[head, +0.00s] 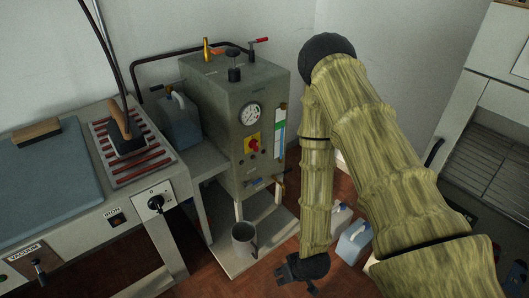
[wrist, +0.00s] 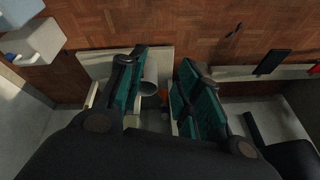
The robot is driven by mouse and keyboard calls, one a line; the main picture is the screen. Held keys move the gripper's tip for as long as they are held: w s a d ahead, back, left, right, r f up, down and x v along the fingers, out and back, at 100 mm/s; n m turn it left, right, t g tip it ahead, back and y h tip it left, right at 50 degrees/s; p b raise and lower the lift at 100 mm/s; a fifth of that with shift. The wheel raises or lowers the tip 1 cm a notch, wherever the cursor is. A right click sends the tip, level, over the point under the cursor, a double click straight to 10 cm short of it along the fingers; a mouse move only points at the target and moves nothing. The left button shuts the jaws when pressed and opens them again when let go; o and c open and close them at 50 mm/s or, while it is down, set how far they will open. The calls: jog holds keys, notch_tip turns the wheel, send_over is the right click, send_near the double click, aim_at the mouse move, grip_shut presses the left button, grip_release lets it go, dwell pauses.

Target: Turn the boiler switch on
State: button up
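The boiler (head: 218,110) is a grey metal cabinet in the middle of the head view, with a round gauge (head: 251,114) on its front. Its switch is a red rotary knob (head: 253,146) on a yellow plate below the gauge. I cannot tell its exact setting. My gripper (head: 302,271) hangs low, to the right of and below the boiler front, apart from the switch. In the wrist view its two teal-padded fingers (wrist: 157,76) are spread open with nothing held between them. The switch cannot be made out in the wrist view.
A metal mug (head: 244,239) stands on the low shelf (head: 270,222) under the boiler. Jugs (head: 352,243) stand on the floor at right. The ironing table (head: 110,212) at left carries an iron (head: 124,130) and a black knob (head: 155,202). Valves top the boiler.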

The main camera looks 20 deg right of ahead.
jog(key=w+t+y+b, duration=0.1)
jog(key=w+t+b, duration=0.25)
jog(key=w, duration=0.75)
jog(key=n+t+y+b, duration=0.4)
jog(key=t+b, duration=0.6)
jog(key=b, duration=0.5)
send_near(257, 142)
jog(key=b+x, duration=0.2)
jog(key=x, duration=0.7)
jog(key=shift+w+a+f, duration=0.1)
jog(key=shift+w+f, duration=0.05)
jog(key=shift+w, duration=0.15)
jog(key=shift+c, duration=0.4)
grip_shut()
